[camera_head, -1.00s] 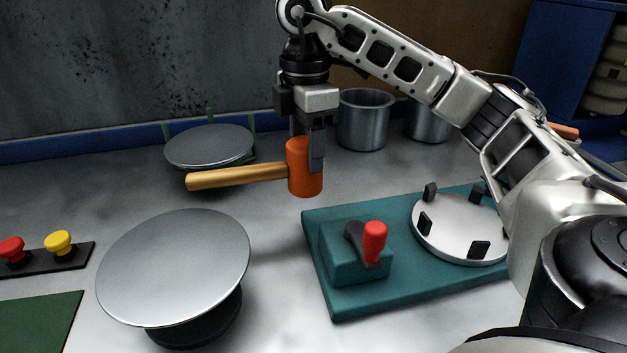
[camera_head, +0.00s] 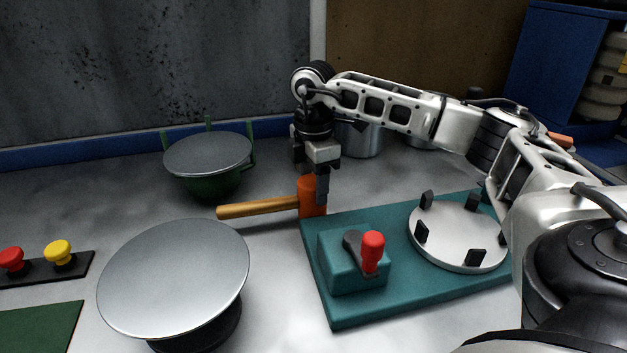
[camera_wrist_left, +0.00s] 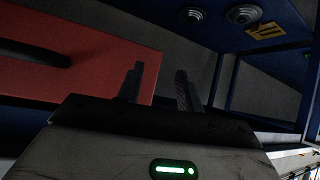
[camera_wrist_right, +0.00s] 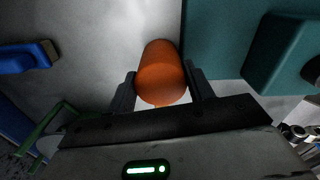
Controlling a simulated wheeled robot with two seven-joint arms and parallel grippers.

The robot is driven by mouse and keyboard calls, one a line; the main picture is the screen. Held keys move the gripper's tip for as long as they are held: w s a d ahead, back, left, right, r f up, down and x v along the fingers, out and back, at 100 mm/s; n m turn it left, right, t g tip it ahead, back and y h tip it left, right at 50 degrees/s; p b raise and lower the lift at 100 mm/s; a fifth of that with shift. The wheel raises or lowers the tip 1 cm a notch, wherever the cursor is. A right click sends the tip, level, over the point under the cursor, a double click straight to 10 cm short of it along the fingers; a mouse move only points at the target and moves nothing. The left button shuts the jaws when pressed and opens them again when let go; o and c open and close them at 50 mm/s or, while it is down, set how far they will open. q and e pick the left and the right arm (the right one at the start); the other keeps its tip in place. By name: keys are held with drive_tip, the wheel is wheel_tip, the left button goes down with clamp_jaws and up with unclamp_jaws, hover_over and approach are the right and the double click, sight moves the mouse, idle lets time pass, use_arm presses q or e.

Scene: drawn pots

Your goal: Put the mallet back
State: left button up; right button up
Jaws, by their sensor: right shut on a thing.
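The mallet has an orange head (camera_head: 309,196) and a wooden handle (camera_head: 258,207) that points left in the head view. My right gripper (camera_head: 322,190) is shut on the mallet's head from above. The head is low, close to the left back corner of the teal base; I cannot tell whether it touches the table.
The teal base (camera_head: 410,297) with a red-knobbed lever (camera_head: 372,250) and round metal plate (camera_head: 452,236) is to the right. A round metal disc (camera_head: 175,275) stands in front, a lidded green stand (camera_head: 209,155) behind left. Metal pots (camera_head: 360,139) stand at the back.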

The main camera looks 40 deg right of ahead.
drive_tip(key=shift+f, duration=0.15)
drive_tip(key=o, duration=1.6)
wheel_tip(320, 180, up, 12)
drive_tip(key=shift+r, duration=0.2)
